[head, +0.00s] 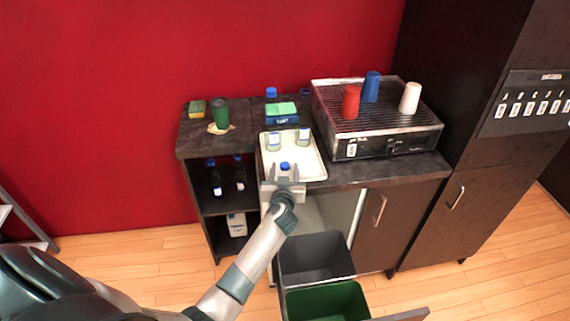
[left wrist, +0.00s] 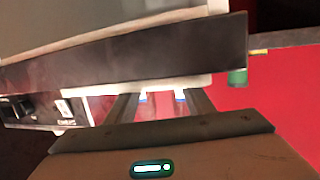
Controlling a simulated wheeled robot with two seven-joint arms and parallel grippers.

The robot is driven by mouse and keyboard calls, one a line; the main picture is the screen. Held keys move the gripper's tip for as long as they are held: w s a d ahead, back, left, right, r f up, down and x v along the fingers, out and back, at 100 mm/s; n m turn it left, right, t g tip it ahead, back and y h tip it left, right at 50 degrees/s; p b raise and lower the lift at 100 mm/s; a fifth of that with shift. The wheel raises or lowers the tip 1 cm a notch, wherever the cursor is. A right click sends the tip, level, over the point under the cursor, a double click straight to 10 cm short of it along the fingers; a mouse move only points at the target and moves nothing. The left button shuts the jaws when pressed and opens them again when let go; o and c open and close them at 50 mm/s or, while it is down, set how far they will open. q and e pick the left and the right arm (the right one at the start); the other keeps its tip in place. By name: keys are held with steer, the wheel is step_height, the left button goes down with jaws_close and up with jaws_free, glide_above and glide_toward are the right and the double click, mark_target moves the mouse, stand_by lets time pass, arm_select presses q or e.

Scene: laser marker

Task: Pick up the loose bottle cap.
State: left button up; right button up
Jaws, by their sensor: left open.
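A small blue cap (head: 285,166) shows at the near end of the white sink (head: 311,162), right in front of my left gripper (head: 284,170). The gripper's two fingers are apart, one on each side of the cap in the head view. I cannot tell whether they touch it or how high they are above it. In the left wrist view my left gripper (left wrist: 163,100) shows its spread fingers, and I cannot make out the cap clearly there. My right gripper is not in view.
Two glass jars (head: 274,141) (head: 303,136) stand in the sink's far part. A coffee machine top (head: 375,105) with red, blue and white cups is at the right. Open bins (head: 315,257) are below.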

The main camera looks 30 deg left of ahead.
arm_select(q)
steer(key=shift+w, duration=0.15)
stand_by(0.3)
steer(key=c, duration=1.1)
steer(key=shift+r, duration=0.5)
step_height(320, 180, up, 3)
steer(key=shift+d+r+b, duration=0.1)
steer(key=shift+d+b, duration=0.05)
steer(key=shift+b, duration=0.55)
steer(key=d+r+b, duration=0.1)
steer(key=d+r, duration=0.1)
steer(key=d, duration=0.1)
steer(key=w+d+r+b, duration=0.1)
steer(key=d+r+b, duration=0.1)
steer(key=d, duration=0.2)
steer(key=w+d+r+b, duration=0.1)
steer(key=d+r, duration=0.1)
steer(key=d, duration=0.2)
steer(key=shift+d+r, duration=0.1)
steer(key=shift+r, duration=0.3)
